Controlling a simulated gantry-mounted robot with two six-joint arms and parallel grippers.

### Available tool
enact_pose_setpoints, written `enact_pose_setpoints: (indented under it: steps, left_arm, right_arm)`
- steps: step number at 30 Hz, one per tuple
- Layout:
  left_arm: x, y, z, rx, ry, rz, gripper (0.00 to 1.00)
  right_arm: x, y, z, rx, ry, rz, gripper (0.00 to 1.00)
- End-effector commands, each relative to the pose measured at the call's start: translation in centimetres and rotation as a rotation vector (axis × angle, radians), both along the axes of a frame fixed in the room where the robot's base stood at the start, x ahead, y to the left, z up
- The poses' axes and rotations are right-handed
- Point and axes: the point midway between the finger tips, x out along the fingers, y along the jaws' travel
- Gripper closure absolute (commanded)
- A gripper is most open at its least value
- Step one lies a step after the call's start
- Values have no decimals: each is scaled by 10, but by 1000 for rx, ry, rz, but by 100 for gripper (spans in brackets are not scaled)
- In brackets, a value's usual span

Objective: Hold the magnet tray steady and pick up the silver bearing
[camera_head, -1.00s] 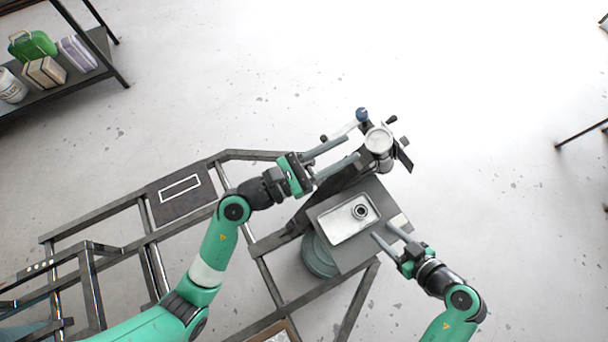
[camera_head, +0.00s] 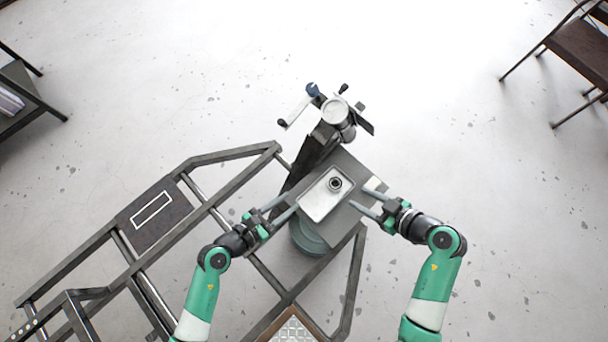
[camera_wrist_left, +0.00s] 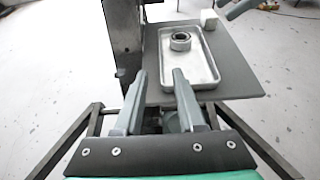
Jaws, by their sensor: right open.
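The magnet tray (camera_head: 318,207) is a shallow, pale metal rectangle on a grey plate (camera_head: 343,222). It also shows in the left wrist view (camera_wrist_left: 203,68). My right gripper (camera_head: 359,197) is open at the plate's right side, apart from the bearing.
A dark upright with a round, pale-topped head (camera_head: 335,112) and a crank handle (camera_head: 297,112) rises behind the tray. A small white block (camera_head: 374,184) lies on the plate's right corner. A round grey-green base (camera_head: 308,240) is below, beside a metal frame (camera_head: 220,210).

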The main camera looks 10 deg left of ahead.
Motion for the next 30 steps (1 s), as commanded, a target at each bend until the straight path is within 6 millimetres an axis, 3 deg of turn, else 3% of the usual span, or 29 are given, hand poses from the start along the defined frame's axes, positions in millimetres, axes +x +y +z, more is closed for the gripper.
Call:
enact_pose_setpoints:
  steps: [9, 14, 27, 30]
  left_arm:
    - [53, -34, -24, 0, -1, -2, 61]
    - [72, -45, -34, -1, -2, -1, 61]
    - [81, -50, -39, 0, -1, 0, 61]
    - [81, -50, -39, 0, -1, 0, 79]
  right_arm:
    - [0, 0, 0, 0, 0, 0, 50]
    - [0, 0, 0, 0, 0, 0, 50]
    - [0, 0, 0, 0, 0, 0, 50]
    - [0, 0, 0, 0, 0, 0, 50]
